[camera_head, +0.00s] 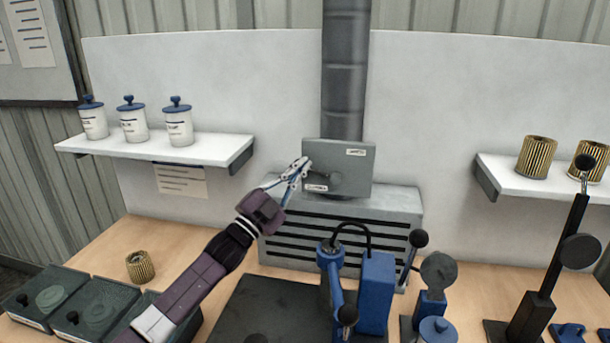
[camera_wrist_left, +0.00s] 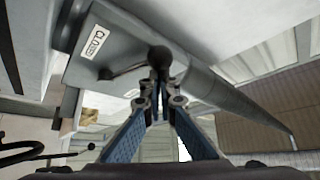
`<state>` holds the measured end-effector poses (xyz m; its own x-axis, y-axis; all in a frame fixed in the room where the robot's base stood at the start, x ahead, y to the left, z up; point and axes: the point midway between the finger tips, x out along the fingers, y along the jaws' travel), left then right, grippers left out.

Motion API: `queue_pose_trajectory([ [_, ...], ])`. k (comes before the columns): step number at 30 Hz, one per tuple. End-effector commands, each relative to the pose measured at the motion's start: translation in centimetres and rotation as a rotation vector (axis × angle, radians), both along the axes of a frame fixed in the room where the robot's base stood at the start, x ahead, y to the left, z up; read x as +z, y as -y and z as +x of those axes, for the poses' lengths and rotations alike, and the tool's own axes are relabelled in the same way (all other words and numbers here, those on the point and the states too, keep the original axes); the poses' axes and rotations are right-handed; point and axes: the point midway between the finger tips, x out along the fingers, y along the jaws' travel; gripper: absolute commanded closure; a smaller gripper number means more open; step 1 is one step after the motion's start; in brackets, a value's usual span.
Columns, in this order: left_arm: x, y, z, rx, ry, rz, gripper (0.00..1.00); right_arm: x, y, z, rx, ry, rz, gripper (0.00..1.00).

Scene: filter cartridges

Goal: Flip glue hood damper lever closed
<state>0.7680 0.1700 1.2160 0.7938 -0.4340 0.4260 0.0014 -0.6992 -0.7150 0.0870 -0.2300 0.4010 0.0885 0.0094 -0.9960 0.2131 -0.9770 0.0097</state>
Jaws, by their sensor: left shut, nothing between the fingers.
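The grey damper box (camera_head: 358,176) sits on the slotted glue hood below a dark duct. Its dark lever (camera_head: 324,176) points left from a round pivot, just above the small label (camera_head: 316,187) at the lower left. In the left wrist view the lever (camera_wrist_left: 128,69) ends in a black knob (camera_wrist_left: 159,55) at my fingertips, and the label (camera_wrist_left: 95,42) beside it begins "CLO". My left gripper (camera_head: 300,166) is shut and empty at the box's left side, by the lever's end. Whether it touches the knob is unclear. My right gripper is not in view.
The slotted hood (camera_head: 340,230) stands on the wooden bench. A blue press (camera_head: 375,290) and a dark mat (camera_head: 270,310) are in front. A shelf (camera_head: 165,150) with white jars is at left, and another (camera_head: 540,185) with pleated cartridges is at right.

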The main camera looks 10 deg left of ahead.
Motion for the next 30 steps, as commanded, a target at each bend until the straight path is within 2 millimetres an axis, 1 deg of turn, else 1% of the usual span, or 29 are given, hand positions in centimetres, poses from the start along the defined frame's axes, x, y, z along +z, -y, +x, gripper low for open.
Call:
queue_pose_trajectory([
  [1,-1.2,-0.1,0.0,-0.001,-0.002,-0.040,1.00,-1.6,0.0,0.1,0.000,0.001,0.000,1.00],
  [3,-1.6,-0.2,0.0,-0.001,-0.002,-0.089,1.00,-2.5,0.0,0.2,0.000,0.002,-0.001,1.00],
  [7,-2.1,-0.4,0.0,0.000,-0.002,-0.171,1.00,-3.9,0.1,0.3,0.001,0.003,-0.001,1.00],
  [12,-2.6,-0.6,0.0,0.000,-0.002,-0.252,1.00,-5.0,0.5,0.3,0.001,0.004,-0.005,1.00],
  [18,-2.8,-0.7,0.0,0.000,-0.002,-0.303,1.00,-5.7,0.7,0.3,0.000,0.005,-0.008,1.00],
  [30,-2.7,-0.8,0.1,0.002,-0.002,-0.314,1.00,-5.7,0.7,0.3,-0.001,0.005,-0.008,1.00],
])
